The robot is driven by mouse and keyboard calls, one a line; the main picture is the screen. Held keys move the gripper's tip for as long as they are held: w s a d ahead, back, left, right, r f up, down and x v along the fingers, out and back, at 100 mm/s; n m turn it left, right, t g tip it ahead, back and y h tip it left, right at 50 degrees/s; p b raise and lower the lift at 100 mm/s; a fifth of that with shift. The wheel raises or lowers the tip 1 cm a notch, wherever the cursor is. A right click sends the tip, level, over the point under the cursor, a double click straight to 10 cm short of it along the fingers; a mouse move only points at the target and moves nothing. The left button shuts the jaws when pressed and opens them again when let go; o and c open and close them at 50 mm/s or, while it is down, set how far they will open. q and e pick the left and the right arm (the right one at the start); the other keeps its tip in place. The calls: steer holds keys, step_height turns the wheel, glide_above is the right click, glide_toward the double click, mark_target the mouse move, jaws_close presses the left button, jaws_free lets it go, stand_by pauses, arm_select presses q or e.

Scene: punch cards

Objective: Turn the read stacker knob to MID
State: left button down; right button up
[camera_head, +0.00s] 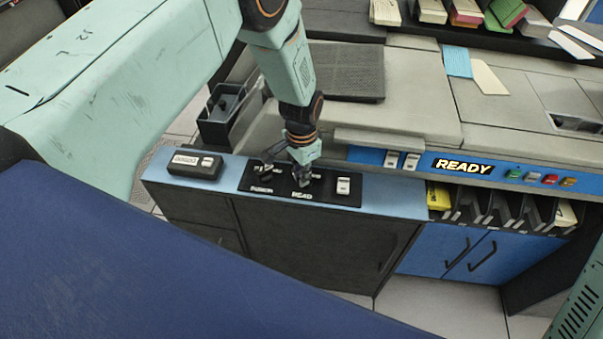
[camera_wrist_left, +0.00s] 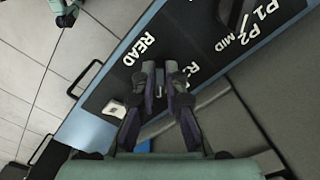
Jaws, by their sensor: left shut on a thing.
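The black control panel (camera_head: 322,194) with the READ lettering is set in the blue top strip of a dark cabinet. My left gripper (camera_head: 303,178) reaches down onto the panel just above READ. In the left wrist view its two fingers (camera_wrist_left: 166,84) stand close together over the panel, between READ and a partly covered label starting with R. They are shut on the read stacker knob, which the fingers almost wholly hide, so its pointing direction cannot be told. My right gripper is not in view.
A second dark knob (camera_head: 266,174) stands left of my gripper, by P1, P2 and MID labels (camera_wrist_left: 238,38). A white rocker switch (camera_head: 343,186) is to the right. A boxed switch (camera_head: 194,164) lies further left. The READY strip (camera_head: 464,166) is at right.

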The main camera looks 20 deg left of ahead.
arm_select(q)
steer(key=shift+w, duration=0.1)
steer(key=c, duration=1.4)
jaws_free()
steer(key=shift+r, duration=0.15)
step_height(320, 180, up, 12)
